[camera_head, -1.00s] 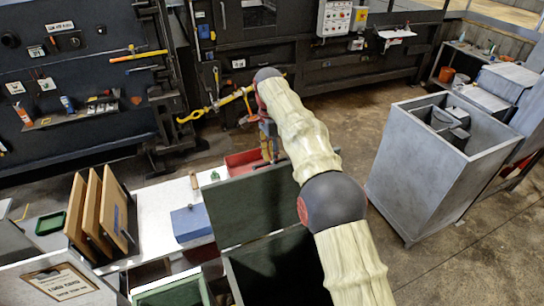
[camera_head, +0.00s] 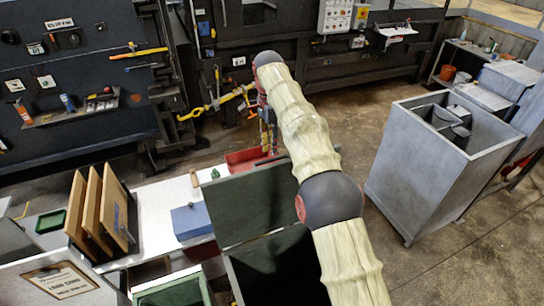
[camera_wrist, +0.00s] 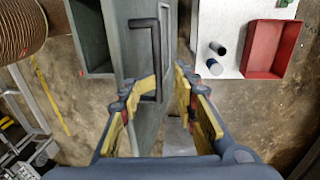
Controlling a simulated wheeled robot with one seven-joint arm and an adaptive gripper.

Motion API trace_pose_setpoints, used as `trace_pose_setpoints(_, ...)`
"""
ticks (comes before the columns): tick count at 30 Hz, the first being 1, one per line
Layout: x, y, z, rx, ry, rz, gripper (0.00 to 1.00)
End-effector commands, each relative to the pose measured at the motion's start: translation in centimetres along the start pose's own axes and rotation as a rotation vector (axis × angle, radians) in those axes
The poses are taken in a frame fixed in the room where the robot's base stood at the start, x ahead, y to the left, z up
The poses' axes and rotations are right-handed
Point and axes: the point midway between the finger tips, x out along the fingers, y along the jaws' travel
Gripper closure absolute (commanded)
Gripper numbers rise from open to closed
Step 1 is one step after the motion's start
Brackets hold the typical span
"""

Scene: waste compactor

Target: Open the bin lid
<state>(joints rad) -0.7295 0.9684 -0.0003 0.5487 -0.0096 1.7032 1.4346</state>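The dark green bin (camera_head: 280,268) stands at the bottom centre of the head view, with its dark inside showing. Its lid (camera_head: 250,208) is raised, a flat green panel standing up at the back of the opening. In the wrist view the lid (camera_wrist: 120,20) is seen steeply from above, with a black bar handle (camera_wrist: 157,40) on it. The bin's opening (camera_wrist: 90,38) shows to its left. My gripper (camera_wrist: 170,78) has its yellow fingers apart. The left finger overlaps the handle's lower end; contact cannot be told. In the head view my arm partly hides the gripper (camera_head: 267,140).
A white table (camera_head: 150,205) left of the bin bears a blue box (camera_head: 190,222), a red tray (camera_head: 240,160) and upright brown boards (camera_head: 100,215). A grey open container (camera_head: 430,165) stands to the right. Floor between it and the bin is clear.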

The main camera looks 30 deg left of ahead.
Motion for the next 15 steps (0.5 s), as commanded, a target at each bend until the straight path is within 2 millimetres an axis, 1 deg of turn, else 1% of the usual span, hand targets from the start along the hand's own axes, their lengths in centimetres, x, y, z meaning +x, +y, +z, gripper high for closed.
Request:
trace_pose_setpoints(1,-0.9,0.0,0.0,0.0,0.001,-0.003,0.71)
trace_pose_setpoints(6,-2.5,0.1,-0.1,0.0,0.001,-0.004,0.71)
trace_pose_setpoints(10,-3.2,0.2,-0.1,0.0,0.001,-0.004,0.71)
trace_pose_setpoints(15,-3.5,0.2,-0.1,0.001,0.001,-0.004,0.71)
